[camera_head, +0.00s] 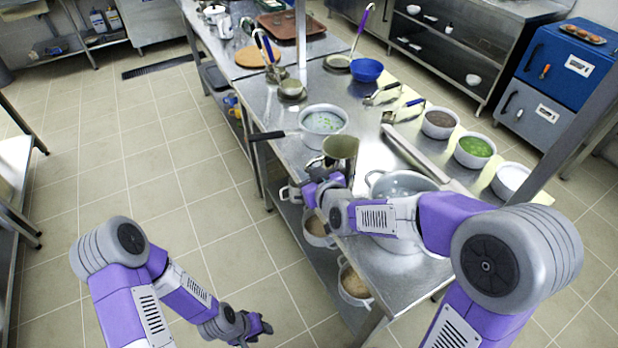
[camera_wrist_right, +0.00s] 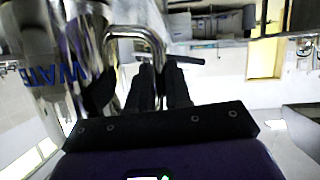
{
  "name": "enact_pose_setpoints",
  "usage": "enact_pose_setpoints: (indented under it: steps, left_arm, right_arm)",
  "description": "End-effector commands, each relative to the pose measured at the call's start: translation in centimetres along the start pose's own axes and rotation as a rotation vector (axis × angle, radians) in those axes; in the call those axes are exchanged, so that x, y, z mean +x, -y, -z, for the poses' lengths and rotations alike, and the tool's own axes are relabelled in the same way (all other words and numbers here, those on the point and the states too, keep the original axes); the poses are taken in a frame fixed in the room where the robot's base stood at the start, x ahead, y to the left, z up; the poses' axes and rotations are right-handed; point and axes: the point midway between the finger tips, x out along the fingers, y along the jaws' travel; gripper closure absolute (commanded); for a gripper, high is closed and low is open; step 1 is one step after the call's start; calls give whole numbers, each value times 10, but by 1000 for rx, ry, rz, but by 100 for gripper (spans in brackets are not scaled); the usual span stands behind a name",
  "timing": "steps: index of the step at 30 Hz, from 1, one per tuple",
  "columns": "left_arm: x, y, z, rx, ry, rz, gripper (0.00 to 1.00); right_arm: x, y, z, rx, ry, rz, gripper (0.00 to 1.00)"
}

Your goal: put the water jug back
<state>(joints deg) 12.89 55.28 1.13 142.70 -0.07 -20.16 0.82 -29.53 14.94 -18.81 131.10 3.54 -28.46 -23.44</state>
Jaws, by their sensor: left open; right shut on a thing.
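The water jug (camera_head: 341,149) is a metal vessel with an open top, near the left long edge of the steel table in the head view. In the right wrist view the jug (camera_wrist_right: 40,62) fills the left side, with blue lettering and a metal handle. My right gripper (camera_head: 325,186) is shut on this handle; its dark fingers (camera_wrist_right: 160,88) show there. Whether the jug's base touches the table is hidden by my gripper. My left gripper (camera_head: 257,328) is open and empty, low over the floor left of the table.
A pan (camera_head: 323,121) of greenish contents sits just behind the jug, its dark handle pointing left. A large pot (camera_head: 400,184) stands to the right. White bowls (camera_head: 439,123) line the far edge. Pots with lids or contents (camera_head: 354,283) sit on the lower shelf.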

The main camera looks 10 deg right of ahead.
Motion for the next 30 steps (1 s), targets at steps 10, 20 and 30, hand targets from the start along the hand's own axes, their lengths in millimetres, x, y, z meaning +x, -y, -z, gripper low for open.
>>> enact_pose_setpoints:
  steps: [10,20,30]
  left_arm:
    - [2,1,0,0,0,0,57]
    - [1,0,0,0,0,0,57]
    - [-10,-4,0,0,0,0,57]
  right_arm:
    - [1,0,-1,1,0,0,77]
    - [0,0,-1,1,0,-1,56]
    - [-25,-1,5,4,-2,-1,56]
